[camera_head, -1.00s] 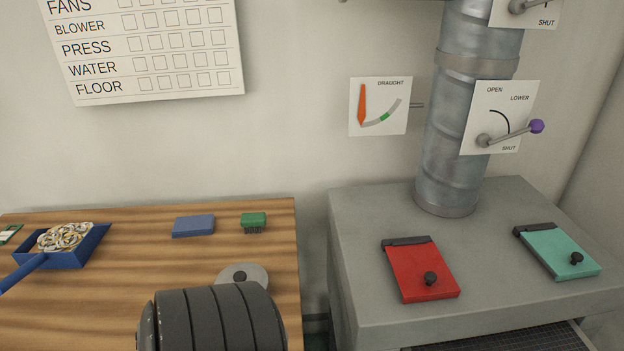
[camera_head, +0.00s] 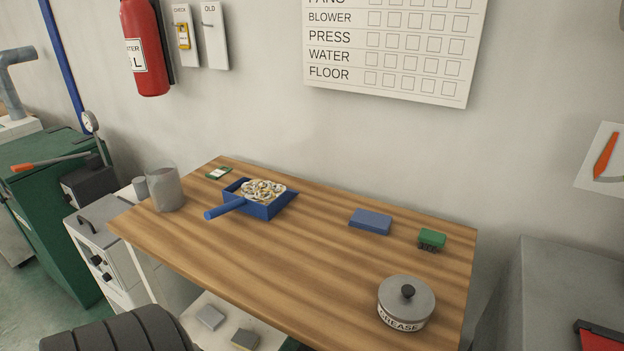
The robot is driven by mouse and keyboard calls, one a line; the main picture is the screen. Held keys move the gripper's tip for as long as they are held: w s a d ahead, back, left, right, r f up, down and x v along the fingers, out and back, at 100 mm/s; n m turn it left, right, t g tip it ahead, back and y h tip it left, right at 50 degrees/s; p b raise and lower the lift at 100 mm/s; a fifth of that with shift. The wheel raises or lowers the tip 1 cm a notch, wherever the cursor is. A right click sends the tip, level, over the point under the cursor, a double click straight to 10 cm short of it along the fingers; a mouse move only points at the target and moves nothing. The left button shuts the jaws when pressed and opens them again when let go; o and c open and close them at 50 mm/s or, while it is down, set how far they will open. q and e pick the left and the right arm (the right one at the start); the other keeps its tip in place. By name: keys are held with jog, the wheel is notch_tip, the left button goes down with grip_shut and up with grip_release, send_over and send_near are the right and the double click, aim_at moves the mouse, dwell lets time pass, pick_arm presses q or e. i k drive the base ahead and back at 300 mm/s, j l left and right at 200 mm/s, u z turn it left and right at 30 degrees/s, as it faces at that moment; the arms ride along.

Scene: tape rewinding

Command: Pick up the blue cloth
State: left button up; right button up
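A folded blue cloth (camera_head: 370,221) lies flat on the wooden table (camera_head: 300,240), toward its back edge and right of the middle. Nothing covers it. A green brush (camera_head: 431,238) sits just right of it, apart from it. Neither of my grippers shows in the view.
A blue dustpan (camera_head: 264,208) with metal shavings lies left of the cloth. A grease tin (camera_head: 406,302) stands at the front right. A grey cup (camera_head: 165,188) stands near the left end. The table's middle is clear. A grey cabinet (camera_head: 565,290) is at the right.

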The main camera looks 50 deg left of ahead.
aim_at(370, 221)
jog(key=u, duration=1.05)
jog(key=z, duration=2.05)
jog(key=u, duration=2.05)
